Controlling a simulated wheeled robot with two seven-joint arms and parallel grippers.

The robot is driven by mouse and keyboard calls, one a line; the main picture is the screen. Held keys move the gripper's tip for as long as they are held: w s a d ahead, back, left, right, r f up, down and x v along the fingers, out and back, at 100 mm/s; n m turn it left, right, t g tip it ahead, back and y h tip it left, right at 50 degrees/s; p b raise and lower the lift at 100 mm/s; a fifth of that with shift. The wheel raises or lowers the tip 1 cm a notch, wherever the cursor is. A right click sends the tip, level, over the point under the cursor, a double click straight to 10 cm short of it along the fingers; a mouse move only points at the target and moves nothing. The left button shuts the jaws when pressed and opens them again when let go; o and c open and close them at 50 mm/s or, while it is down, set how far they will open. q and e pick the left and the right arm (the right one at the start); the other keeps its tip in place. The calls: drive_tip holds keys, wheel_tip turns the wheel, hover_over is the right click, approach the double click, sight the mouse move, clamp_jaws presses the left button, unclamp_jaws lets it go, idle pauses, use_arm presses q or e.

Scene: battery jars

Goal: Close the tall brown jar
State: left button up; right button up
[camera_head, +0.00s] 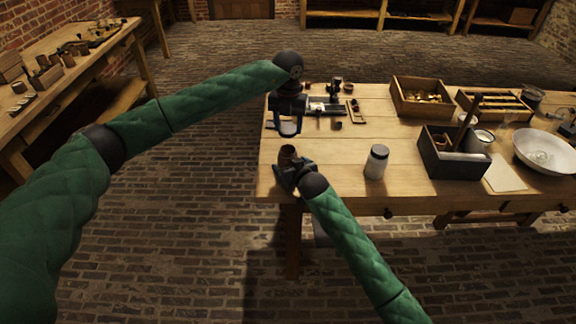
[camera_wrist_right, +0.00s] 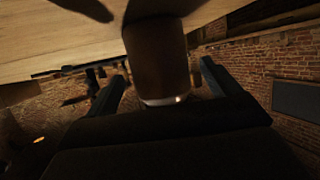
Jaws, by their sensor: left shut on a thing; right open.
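The tall brown jar (camera_head: 288,153) stands upright near the table's front left corner. In the right wrist view the brown jar (camera_wrist_right: 158,60) fills the gap between the fingers, with a pale band at one end. My right gripper (camera_head: 291,166) is open around the jar's lower part; its two fingers (camera_wrist_right: 160,88) show on either side. My left gripper (camera_head: 288,128) is farther back over the table's left edge, beyond the jar and apart from it.
A metal tool (camera_head: 327,108) and small items lie behind. A dark box (camera_head: 447,162), wooden trays (camera_head: 422,110) and a white bowl (camera_head: 545,158) occupy the right. The table front between the jars is clear.

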sight(288, 137)
drive_tip(key=shift+x, duration=2.05)
drive_tip(key=c, duration=1.5)
use_arm(q)
drive_tip(key=shift+f, duration=2.5)
drive_tip(key=shift+f, duration=0.85)
drive_tip(key=shift+f, duration=0.6)
